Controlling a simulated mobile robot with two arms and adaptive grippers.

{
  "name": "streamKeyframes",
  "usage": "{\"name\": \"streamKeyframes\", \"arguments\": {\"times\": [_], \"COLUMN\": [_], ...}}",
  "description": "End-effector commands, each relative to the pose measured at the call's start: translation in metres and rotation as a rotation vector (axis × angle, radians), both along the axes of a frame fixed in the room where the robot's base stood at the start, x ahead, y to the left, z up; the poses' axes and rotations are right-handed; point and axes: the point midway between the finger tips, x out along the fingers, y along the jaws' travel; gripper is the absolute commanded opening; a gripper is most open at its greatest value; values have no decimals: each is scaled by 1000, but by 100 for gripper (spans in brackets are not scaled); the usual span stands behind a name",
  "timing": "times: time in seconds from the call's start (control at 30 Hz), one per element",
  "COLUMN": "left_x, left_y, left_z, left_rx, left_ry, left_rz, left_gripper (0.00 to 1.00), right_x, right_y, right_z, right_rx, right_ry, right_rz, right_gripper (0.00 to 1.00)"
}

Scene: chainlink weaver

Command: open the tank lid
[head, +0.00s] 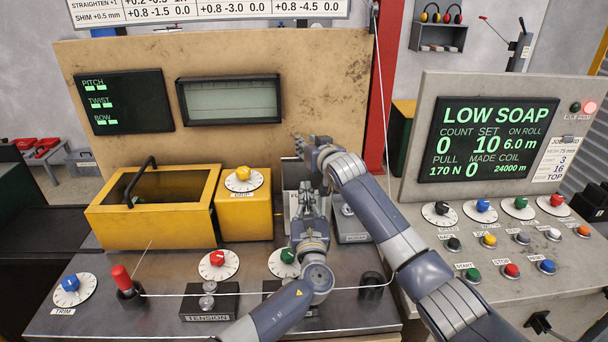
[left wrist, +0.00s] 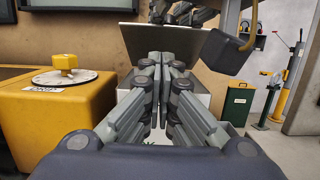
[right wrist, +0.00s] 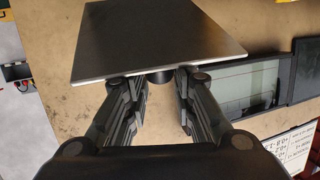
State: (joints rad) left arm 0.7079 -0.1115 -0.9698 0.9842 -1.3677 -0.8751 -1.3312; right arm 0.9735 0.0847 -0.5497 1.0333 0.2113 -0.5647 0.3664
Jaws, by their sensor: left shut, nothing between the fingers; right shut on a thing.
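The tank lid is a dark square plate (right wrist: 158,40) with a pale edge; it fills the upper middle of the right wrist view. My right gripper (right wrist: 160,78) is shut on a small dark knob at the lid's near edge. The lid (left wrist: 165,42) also shows tilted up beyond my left fingertips in the left wrist view. My left gripper (left wrist: 167,60) is shut and empty, in front of and below the lid. In the head view, the pale tank (head: 294,208) stands mostly hidden behind my left gripper (head: 306,188). The tank's opening is hidden.
A yellow box (head: 155,222) with a dark window and black handle stands left. A yellow dial block (head: 243,215) is close beside my left gripper. A grey block (head: 352,232) sits right of the tank. A wire crosses the bench front. The right console's screen (head: 490,140) reads LOW SOAP.

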Motion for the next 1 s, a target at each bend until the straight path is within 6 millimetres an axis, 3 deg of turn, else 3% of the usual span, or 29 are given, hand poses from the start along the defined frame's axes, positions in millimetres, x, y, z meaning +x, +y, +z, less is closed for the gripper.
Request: {"name": "streamKeyframes", "arguments": {"times": [0.4, 0.7, 1.0], "left_x": [52, 69, 74], "left_y": [0, -1, 0], "left_z": [12, 13, 15], "left_rx": [0, -2, -2], "left_ry": [-1, 1, 1], "left_rz": [0, -2, -2], "left_gripper": [0, 0, 0], "right_x": [0, 0, 0], "right_y": [-2, -2, -2], "right_z": [-3, -3, -4], "right_rx": [-7, -6, -6], "right_ry": [4, 5, 6], "right_rz": [-2, -3, -3], "right_gripper": [0, 0, 0]}}
